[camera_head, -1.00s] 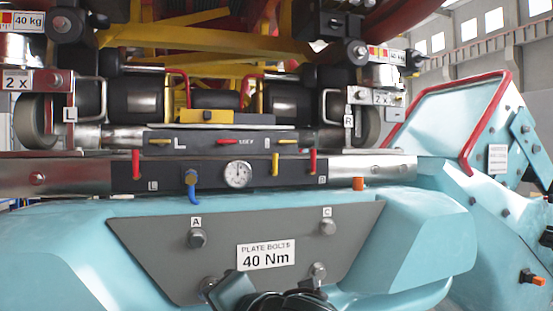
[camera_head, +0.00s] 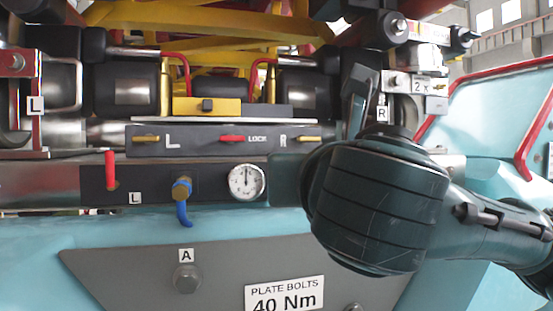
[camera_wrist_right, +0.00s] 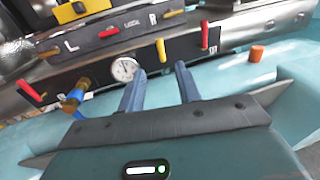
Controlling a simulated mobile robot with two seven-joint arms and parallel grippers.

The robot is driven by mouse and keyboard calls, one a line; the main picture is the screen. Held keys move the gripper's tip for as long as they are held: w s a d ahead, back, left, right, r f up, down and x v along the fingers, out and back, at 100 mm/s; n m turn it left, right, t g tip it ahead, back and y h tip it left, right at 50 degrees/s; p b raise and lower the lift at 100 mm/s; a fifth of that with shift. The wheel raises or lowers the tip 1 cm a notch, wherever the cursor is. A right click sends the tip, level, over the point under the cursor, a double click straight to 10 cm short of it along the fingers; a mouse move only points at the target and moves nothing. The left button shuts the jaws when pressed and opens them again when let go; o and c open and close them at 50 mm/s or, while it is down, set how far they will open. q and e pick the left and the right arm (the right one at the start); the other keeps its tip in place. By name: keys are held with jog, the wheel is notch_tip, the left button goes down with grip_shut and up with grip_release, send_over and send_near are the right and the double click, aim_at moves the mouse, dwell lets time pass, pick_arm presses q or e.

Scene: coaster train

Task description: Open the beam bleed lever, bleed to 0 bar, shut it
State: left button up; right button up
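The control beam (camera_head: 100,187) carries several levers and a round white gauge (camera_head: 246,181), whose needle seems to point up; its reading is too small to tell. A brass valve with a blue handle (camera_head: 184,212) hangs left of the gauge, handle down. In the head view my right arm hides both levers. My left gripper is out of view.
Another red lever (camera_head: 111,170) stands upright at the beam's left end. A yellow-and-red lever strip (camera_head: 205,139) marked L, LOCK and R lies above. Below is a grey bolt plate (camera_head: 215,268). An orange knob (camera_wrist_right: 257,54) sticks out at right.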

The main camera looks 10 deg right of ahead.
jog(key=w+p, duration=0.1)
jog(key=w, duration=0.2)
jog(key=w+d+p, duration=0.1)
jog(key=w, duration=0.3)
jog(key=w+p, duration=0.1)
jog(key=w, duration=0.3)
jog(key=shift+w+d, duration=0.1)
jog(key=shift+d, duration=0.3)
jog(key=shift+c, duration=0.2)
grip_shut()
